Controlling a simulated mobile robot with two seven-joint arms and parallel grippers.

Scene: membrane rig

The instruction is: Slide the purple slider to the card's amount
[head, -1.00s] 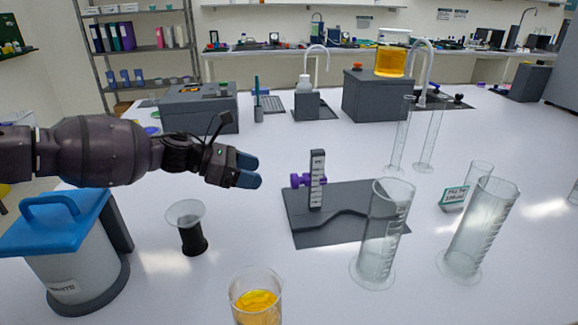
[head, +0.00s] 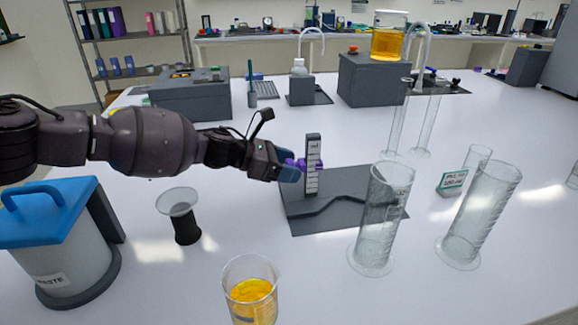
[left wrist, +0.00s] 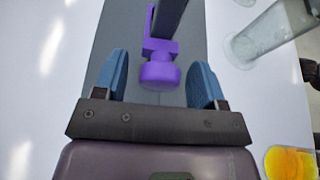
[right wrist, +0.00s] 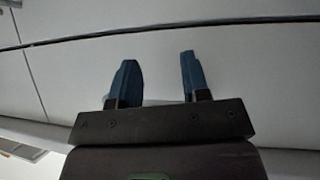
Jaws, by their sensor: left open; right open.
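The purple slider (head: 296,164) sits on an upright dark post with a white marked scale (head: 312,168), which stands on a dark grey base plate (head: 345,190). My left gripper (head: 289,170) is at the slider's left side. In the left wrist view, the slider's round knob (left wrist: 160,73) lies between the open blue fingers of my left gripper (left wrist: 157,80), with a gap on both sides. A small card with a green border (head: 453,181) stands to the right; its writing is too small to read surely. My right gripper (right wrist: 156,80) is open and empty.
Clear cylinders (head: 383,215) stand right of and partly in front of the plate. A beaker of orange liquid (head: 251,290) stands at the front. A black-based funnel (head: 186,228) and a blue-lidded waste bin (head: 60,250) stand at left.

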